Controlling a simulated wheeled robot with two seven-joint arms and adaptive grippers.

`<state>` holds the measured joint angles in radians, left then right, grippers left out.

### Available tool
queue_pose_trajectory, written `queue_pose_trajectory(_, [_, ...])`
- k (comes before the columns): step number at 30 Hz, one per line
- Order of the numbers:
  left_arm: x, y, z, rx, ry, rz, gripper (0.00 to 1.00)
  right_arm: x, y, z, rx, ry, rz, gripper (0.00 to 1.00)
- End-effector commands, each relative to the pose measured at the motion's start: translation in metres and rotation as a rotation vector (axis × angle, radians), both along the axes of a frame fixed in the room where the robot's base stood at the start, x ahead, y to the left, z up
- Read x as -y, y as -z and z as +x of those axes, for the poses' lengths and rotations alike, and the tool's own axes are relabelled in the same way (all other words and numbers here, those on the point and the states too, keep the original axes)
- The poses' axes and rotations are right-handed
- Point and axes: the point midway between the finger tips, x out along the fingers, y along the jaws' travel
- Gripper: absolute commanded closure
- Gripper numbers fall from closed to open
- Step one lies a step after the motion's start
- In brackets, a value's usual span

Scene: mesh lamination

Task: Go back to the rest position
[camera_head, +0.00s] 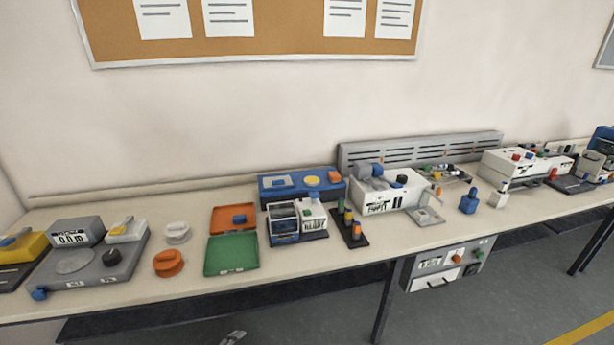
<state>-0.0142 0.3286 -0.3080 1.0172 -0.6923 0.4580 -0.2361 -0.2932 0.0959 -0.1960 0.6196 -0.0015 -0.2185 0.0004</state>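A small grey piece (233,337) shows at the bottom edge, left of centre, below the bench front. It looks like the tip of my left gripper, but too little shows to tell whether it is open or shut. It is apart from everything on the bench. My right gripper is not in view. The long bench (190,292) runs across the view, with its equipment standing on it. No gripper is over the bench top.
The bench holds a grey scale (75,262), orange tray (233,217), green tray (231,255), blue-and-white machine (297,222), white machine (385,195) and blue bottle (468,201). A bench leg (388,300) and a control box (447,265) are below. The floor in front looks clear.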

Motion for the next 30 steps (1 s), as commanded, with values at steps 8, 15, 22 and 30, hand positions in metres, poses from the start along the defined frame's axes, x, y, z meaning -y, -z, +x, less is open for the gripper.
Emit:
queue_pose_trajectory(8, [-0.032,0.094,-0.075,-0.286,-0.311,-0.111,0.49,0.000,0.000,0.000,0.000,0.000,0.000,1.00])
queue_pose_trajectory(15, [-0.050,0.161,-0.154,-0.511,-0.546,-0.177,0.49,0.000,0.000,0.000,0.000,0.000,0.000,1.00])
queue_pose_trajectory(22, [-0.057,0.211,-0.241,-0.717,-0.753,-0.224,0.49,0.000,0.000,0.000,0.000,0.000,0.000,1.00])
queue_pose_trajectory(30, [-0.053,0.254,-0.351,-0.951,-0.984,-0.260,0.49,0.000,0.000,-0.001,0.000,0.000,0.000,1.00])
